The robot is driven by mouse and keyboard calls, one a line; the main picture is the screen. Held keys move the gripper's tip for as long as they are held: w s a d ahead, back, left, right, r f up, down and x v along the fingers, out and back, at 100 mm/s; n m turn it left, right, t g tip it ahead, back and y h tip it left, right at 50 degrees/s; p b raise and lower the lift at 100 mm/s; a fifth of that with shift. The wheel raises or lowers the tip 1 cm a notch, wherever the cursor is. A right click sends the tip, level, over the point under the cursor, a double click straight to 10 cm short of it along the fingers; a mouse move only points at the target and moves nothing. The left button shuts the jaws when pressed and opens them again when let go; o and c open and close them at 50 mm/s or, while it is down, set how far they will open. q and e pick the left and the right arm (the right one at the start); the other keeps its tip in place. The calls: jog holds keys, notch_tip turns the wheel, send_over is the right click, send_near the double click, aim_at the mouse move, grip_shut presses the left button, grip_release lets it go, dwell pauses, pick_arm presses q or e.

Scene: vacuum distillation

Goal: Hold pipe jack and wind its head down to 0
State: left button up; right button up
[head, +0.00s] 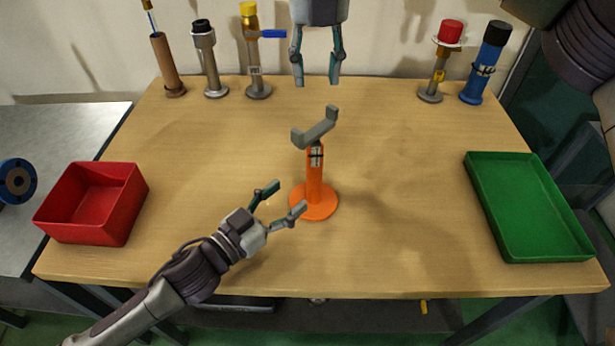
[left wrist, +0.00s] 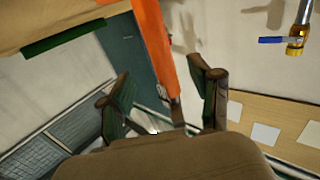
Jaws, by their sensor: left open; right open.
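The pipe jack stands upright in the middle of the table, with an orange post and round base (head: 316,202) and a grey V-shaped head (head: 318,130) on top. My left gripper (head: 285,197) is open beside the base of the jack, at its lower left, with its fingers pointing towards the post. In the left wrist view the orange post (left wrist: 152,40) shows between the open fingers, with no clear contact. My right gripper (head: 318,82) is open and empty, pointing down above and behind the jack's head, apart from it.
A red bin (head: 92,205) is at the table's left and a green tray (head: 530,205) at its right. Several upright fittings line the back edge, including a yellow-topped one with a blue lever (head: 254,60) and a blue one (head: 486,65). The table around the jack is clear.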

aim_at(309, 179)
pick_arm(q)
jog(key=x, duration=0.8)
jog(key=shift+w+d, duration=0.25)
jog(key=shift+w, duration=0.1)
jog(key=shift+c, duration=0.2)
grip_shut()
